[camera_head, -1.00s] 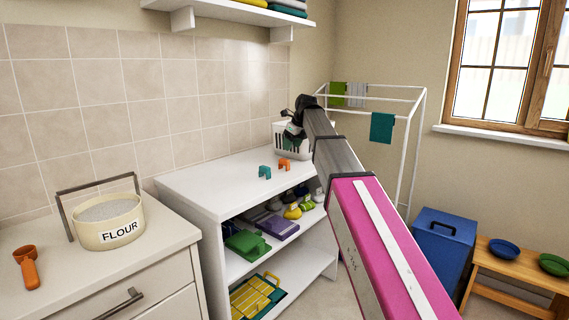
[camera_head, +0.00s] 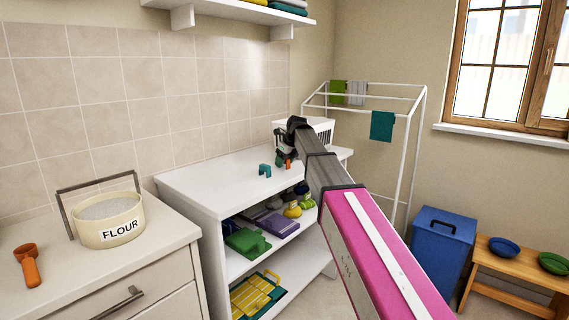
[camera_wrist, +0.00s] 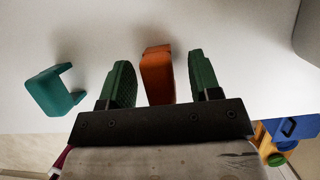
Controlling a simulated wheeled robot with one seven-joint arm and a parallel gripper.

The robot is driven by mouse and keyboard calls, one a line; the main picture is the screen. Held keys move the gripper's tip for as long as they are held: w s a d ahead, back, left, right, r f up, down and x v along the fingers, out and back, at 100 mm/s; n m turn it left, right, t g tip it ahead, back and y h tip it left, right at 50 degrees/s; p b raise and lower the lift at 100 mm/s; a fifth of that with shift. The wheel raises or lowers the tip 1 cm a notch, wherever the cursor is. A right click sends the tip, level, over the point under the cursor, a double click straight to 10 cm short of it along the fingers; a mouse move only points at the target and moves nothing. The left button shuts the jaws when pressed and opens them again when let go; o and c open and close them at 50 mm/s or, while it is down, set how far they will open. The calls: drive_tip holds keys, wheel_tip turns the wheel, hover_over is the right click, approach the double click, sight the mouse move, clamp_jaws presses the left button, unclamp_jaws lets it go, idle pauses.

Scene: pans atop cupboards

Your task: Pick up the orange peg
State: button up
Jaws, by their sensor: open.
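The orange peg (camera_wrist: 157,75) lies on the white top of the shelf unit. My gripper is open. In the head view the orange peg (camera_head: 287,163) is mostly hidden by my gripper (camera_head: 282,160), which is low over the top. A teal peg (camera_wrist: 55,91) stands to the left of my gripper and outside its fingers. It also shows in the head view (camera_head: 265,170).
A white basket (camera_head: 318,132) stands behind my gripper on the shelf unit (camera_head: 205,185). A counter with a flour tub (camera_head: 108,228) is at left. The top left of the peg area is clear.

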drive_tip(key=shift+c, duration=0.3)
drive_tip(key=c, duration=1)
drive_tip(key=shift+r, duration=0.1)
drive_tip(key=shift+r, duration=0.45)
drive_tip(key=r, duration=0.2)
drive_tip(key=s+r, duration=0.1)
drive_tip(key=shift+a+r, duration=0.35)
drive_tip(key=shift+r, duration=0.05)
drive_tip(key=s+a+r, duration=0.4)
drive_tip(key=s, duration=0.1)
drive_tip(key=s+a+r, duration=0.2)
drive_tip(key=a, duration=0.1)
drive_tip(key=shift+s+a+r, duration=0.1)
drive_tip(key=shift+s, duration=0.2)
